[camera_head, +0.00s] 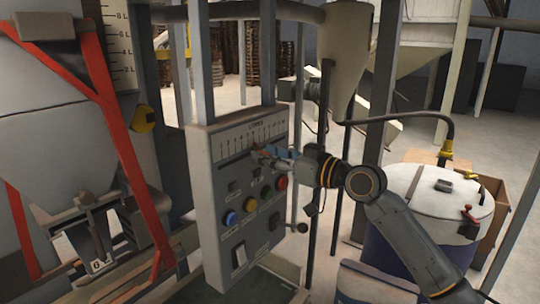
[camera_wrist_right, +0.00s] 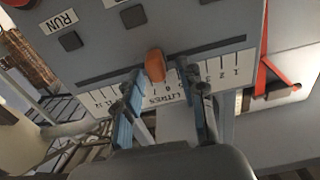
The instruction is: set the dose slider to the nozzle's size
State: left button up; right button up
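The control panel (camera_head: 240,190) has a LITRES scale (camera_head: 250,134) along its top with a slider slot under it. The orange slider knob (camera_wrist_right: 155,65) shows in the right wrist view, around the middle of the scale near the 7; the exact mark is unclear. My right gripper (camera_head: 264,156) is at the slot; in its wrist view the blue fingers (camera_wrist_right: 158,72) stand open on either side of the knob, with small gaps. The filler's nozzle (camera_head: 97,240) is under the grey hopper at the left, with a pale tag (camera_head: 98,266) whose mark looks like a 6. My left gripper is not in view.
Coloured buttons, including a blue one (camera_head: 230,218) and a red one (camera_head: 281,183), sit below the slot. A lever (camera_head: 301,228) sticks out at the panel's lower right. A white-lidded drum (camera_head: 440,190) stands at the right, near my right arm.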

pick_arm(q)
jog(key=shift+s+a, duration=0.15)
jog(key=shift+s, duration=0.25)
pick_arm(e)
jog(key=v, duration=1.2)
